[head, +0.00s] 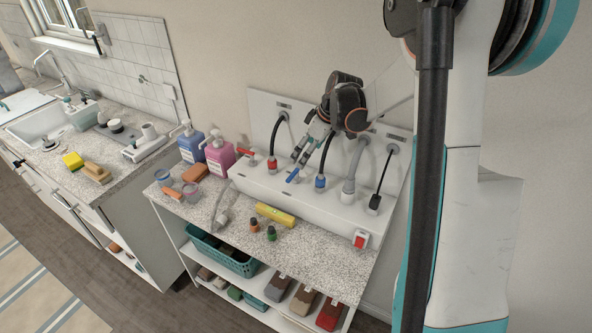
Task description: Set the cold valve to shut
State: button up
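The blue-handled cold valve (292,175) sits on the white connection box against the wall, its lever slanting down to the left. The red-handled valve (246,152) is to its left. My gripper (298,160) reaches down from the upper right, its two fingertips just above the blue lever. A narrow gap shows between the fingers, and nothing is seen held in them. I cannot tell whether a fingertip touches the lever. My gripper's dark body hides part of the back panel.
A red-ended hose (272,163), blue-ended hose (320,181), grey hose (349,190) and black plug (374,202) crowd the box. A red switch (360,239) is at its right. Blue (191,144) and pink (219,155) bottles stand left. The front right counter (325,262) is clear.

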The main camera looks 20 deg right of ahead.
aim_at(293, 174)
jog(key=b+x, duration=0.1)
jog(key=x, duration=0.9)
jog(key=shift+f, duration=0.25)
jog(key=shift+c, duration=0.6)
jog(key=c, duration=0.9)
